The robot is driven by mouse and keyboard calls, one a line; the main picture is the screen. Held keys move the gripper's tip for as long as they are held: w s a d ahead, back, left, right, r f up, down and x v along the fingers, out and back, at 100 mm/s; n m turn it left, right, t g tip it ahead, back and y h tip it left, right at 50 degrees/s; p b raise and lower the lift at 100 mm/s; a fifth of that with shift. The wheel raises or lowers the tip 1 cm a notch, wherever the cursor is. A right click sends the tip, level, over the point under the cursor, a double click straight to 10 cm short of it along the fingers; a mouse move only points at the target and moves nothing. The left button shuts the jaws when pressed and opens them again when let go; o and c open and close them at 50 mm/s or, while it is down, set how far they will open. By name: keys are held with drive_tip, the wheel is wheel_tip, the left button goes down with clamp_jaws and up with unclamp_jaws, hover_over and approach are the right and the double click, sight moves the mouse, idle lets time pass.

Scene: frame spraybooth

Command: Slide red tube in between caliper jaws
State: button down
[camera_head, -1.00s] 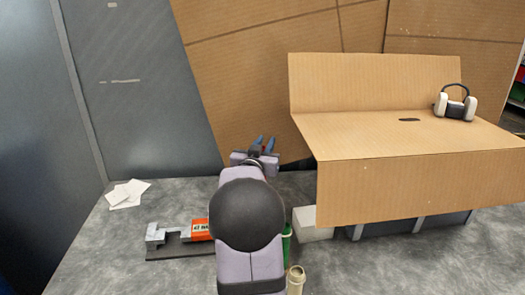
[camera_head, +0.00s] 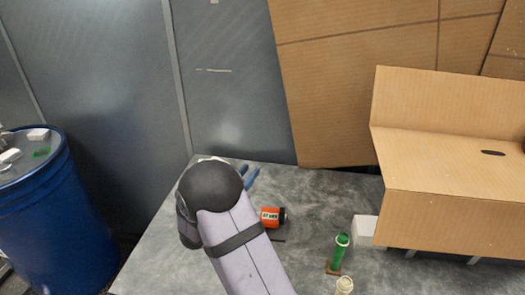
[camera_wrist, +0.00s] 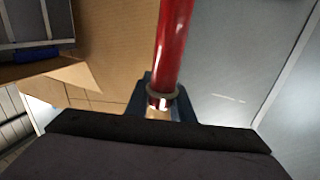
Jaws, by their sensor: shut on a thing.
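A glossy red tube (camera_wrist: 173,45) runs up from my gripper in the wrist view, with a grey ring near its lower end. My gripper (camera_wrist: 160,104) is shut on this end, its blue fingers on either side. In the head view only the blue fingertips of my gripper (camera_head: 250,178) show past my arm, and the tube cannot be made out. The caliper (camera_head: 271,217) lies on the grey table; its orange end shows, while its jaws are hidden behind my arm. The fingertips appear beyond the caliper in the picture; their height above the table is unclear.
A green tube (camera_head: 340,252) stands on a small brown base to the right, with a cream tube (camera_head: 345,286) in front. A white block (camera_head: 365,231) and a large cardboard box (camera_head: 440,215) are farther right. A blue barrel (camera_head: 62,225) stands left of the table.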

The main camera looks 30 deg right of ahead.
drive_tip(key=shift+s+a+r+g+p, duration=0.15)
drive_tip(key=shift+s+a+p, duration=0.05)
drive_tip(key=shift+s+a, duration=0.35)
drive_tip(key=shift+s+a+r+g+p, duration=0.15)
drive_tip(key=shift+s+a+p, duration=0.05)
drive_tip(key=shift+s+a, duration=0.3)
drive_tip(key=shift+f, duration=0.2)
drive_tip(key=shift+f+b, duration=2.7)
drive_tip(key=shift+f, duration=0.4)
drive_tip(key=w+d, duration=0.4)
drive_tip(key=shift+w+b, duration=0.25)
drive_tip(key=shift+b, duration=0.2)
idle(0.8)
drive_tip(key=c, duration=1.5)
unclamp_jaws()
drive_tip(key=shift+o, duration=0.2)
drive_tip(key=shift+s+a+f, duration=0.1)
